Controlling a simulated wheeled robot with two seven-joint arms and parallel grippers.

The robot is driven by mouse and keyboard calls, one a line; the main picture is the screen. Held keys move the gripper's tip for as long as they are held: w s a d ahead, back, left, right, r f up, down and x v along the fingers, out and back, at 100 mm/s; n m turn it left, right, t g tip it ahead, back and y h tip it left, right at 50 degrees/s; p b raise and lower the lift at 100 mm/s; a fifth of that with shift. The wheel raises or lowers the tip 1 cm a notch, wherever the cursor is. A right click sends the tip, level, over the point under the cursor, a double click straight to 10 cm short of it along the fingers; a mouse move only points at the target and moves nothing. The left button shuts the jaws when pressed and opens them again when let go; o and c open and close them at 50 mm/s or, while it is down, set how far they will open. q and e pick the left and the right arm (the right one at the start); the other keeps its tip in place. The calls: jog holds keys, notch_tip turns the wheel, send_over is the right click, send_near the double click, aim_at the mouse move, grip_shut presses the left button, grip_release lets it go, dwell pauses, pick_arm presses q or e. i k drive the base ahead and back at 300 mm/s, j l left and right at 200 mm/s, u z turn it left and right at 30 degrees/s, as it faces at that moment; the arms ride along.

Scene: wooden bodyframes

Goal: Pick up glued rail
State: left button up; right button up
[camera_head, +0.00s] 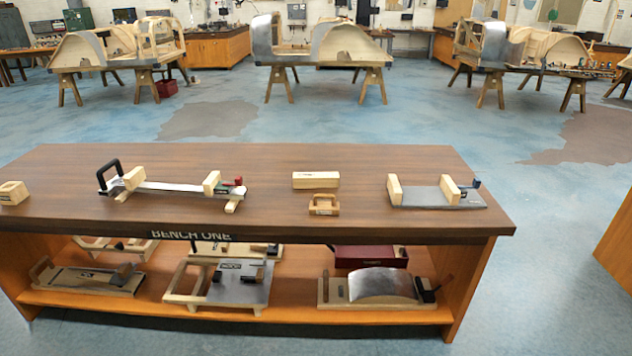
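No piece is clearly marked as the glued rail. On the bench (270,160), a long narrow jig (172,187) with pale wooden blocks, a metal strip, a black handle and a red clamp lies left of centre. A short pale wooden block (316,180) with small dark marking lies at the centre. A smaller notched wooden piece (323,205) sits just in front of it. A metal plate jig (434,194) with two upright wooden blocks and a dark blue clamp lies at the right. Neither gripper is in view.
A wooden block (13,193) sits at the bench's left end. The shelf (240,308) below holds several wooden and metal jigs and a dark red box (370,256). Car bodyframes on trestles (322,48) stand behind. Blue floor is open around the bench; an orange cabinet (615,240) stands right.

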aim_at(323, 179)
jog(key=i+u, duration=0.2)
jog(key=i, duration=0.35)
jog(key=i+l+u, duration=0.25)
jog(key=i, duration=0.25)
jog(key=i+l+u, duration=0.2)
jog(key=i, duration=0.35)
jog(key=i+l+u, duration=0.2)
jog(key=i, duration=0.3)
